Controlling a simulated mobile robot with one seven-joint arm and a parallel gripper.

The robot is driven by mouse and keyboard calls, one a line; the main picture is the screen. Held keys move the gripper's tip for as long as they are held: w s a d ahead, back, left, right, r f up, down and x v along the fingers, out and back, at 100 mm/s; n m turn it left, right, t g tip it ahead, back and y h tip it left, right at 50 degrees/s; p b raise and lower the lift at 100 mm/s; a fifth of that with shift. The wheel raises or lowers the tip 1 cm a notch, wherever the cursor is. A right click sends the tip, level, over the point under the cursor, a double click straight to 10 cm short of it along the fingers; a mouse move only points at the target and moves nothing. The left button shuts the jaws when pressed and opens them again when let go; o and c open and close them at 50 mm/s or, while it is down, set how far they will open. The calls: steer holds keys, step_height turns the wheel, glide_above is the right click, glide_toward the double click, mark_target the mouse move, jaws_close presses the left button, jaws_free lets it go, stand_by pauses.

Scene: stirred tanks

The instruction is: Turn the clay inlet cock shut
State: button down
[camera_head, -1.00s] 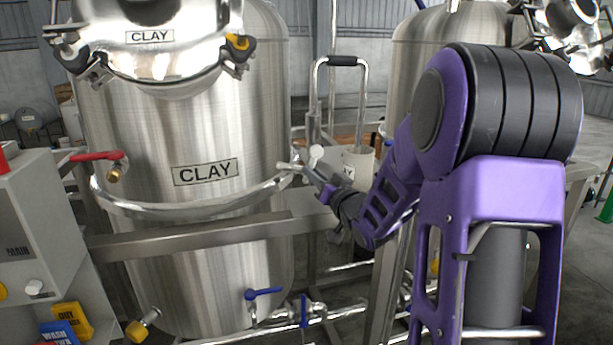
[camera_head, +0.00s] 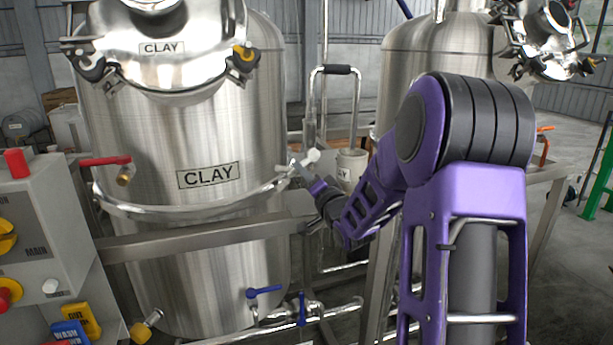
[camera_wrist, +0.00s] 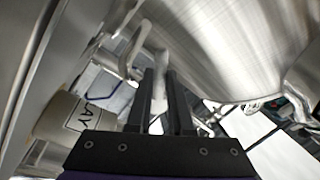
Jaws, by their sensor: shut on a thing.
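The clay tank (camera_head: 150,150) is a tall steel vessel labelled CLAY, on the left in the head view. A small pale cock (camera_head: 313,156) with a rounded end sits by the right end of its curved rail. I take this for the clay inlet cock; no label on it is readable. My gripper (camera_head: 295,165) reaches it from the lower right. In the wrist view my two dark fingers (camera_wrist: 161,85) are close together around a pale handle (camera_wrist: 160,62). The fingers hide part of the handle, so its exact angle is unclear.
A red lever (camera_head: 105,161) is on the tank's left. Blue levers (camera_head: 265,291) are on the low pipework. A control box (camera_head: 40,225) is at left.

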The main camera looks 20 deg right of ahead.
steer(key=shift+a+r+m+t+h, duration=0.2)
steer(key=shift+r+m+h, duration=0.25)
steer(key=shift+m, duration=1)
steer(key=shift+a+r+m+t+h, duration=0.2)
steer(key=shift+r+m+h, duration=0.25)
steer(key=shift+m, duration=0.95)
steer(key=shift+a+r+m+t+h, duration=0.1)
steer(key=shift+a+r+m+h, duration=0.3)
steer(key=shift+m, duration=1.05)
steer(key=shift+d+r, duration=0.2)
steer(key=c, duration=0.8)
jaws_free()
steer(key=shift+f, duration=0.15)
